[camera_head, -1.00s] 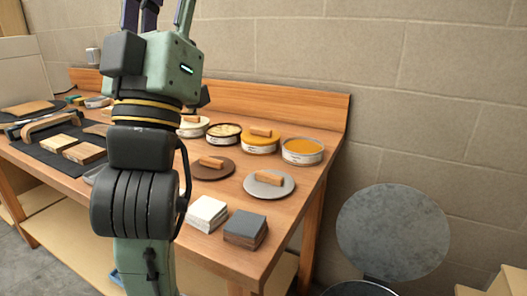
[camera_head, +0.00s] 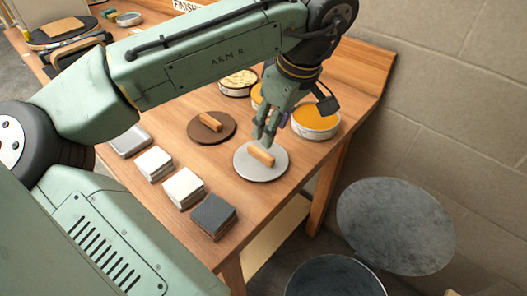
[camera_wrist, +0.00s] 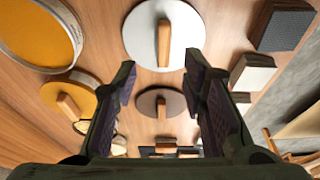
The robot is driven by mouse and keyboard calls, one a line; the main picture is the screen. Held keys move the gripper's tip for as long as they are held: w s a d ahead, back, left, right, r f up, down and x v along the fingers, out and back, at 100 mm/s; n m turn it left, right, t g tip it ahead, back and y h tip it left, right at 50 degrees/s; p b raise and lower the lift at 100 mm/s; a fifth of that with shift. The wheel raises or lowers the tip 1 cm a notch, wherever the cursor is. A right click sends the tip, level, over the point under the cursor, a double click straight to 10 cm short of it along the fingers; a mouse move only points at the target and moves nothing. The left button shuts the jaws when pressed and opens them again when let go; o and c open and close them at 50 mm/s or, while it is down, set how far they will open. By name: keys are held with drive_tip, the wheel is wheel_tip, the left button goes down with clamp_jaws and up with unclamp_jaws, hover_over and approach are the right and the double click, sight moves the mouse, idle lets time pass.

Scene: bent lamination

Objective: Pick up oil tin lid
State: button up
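I cannot tell from markings which is the oil tin lid. My gripper (camera_head: 266,137) points down just above the grey lid, close to its handle. In the wrist view, the grey lid (camera_wrist: 140,40) is at the top centre, ahead of the fingertips. The brown lid (camera_wrist: 146,102) shows farther back between the fingers. The fingers are spread with nothing held. In the head view, they hide part of the grey lid's far side.
Round tins with orange contents (camera_head: 316,118) and pale contents (camera_head: 240,80) stand behind the lids. White blocks (camera_head: 184,186) and a dark-topped block (camera_head: 213,214) line the front edge. A wooden backboard (camera_head: 372,75) closes the rear. A metal bin (camera_head: 334,278) stands beside the bench.

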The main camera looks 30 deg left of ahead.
sight(261, 152)
drive_tip(key=b+x, duration=0.2)
drive_tip(key=x, duration=0.1)
drive_tip(key=shift+f, duration=0.3)
drive_tip(key=b+x, duration=0.2)
drive_tip(key=x, duration=0.1)
drive_tip(key=b+x, duration=0.2)
drive_tip(key=shift+s+a+r, duration=0.1)
drive_tip(key=shift+s+a, duration=0.1)
drive_tip(key=shift+s, duration=0.1)
drive_tip(key=shift+r, duration=0.15)
drive_tip(key=shift+c, duration=0.3)
clamp_jaws()
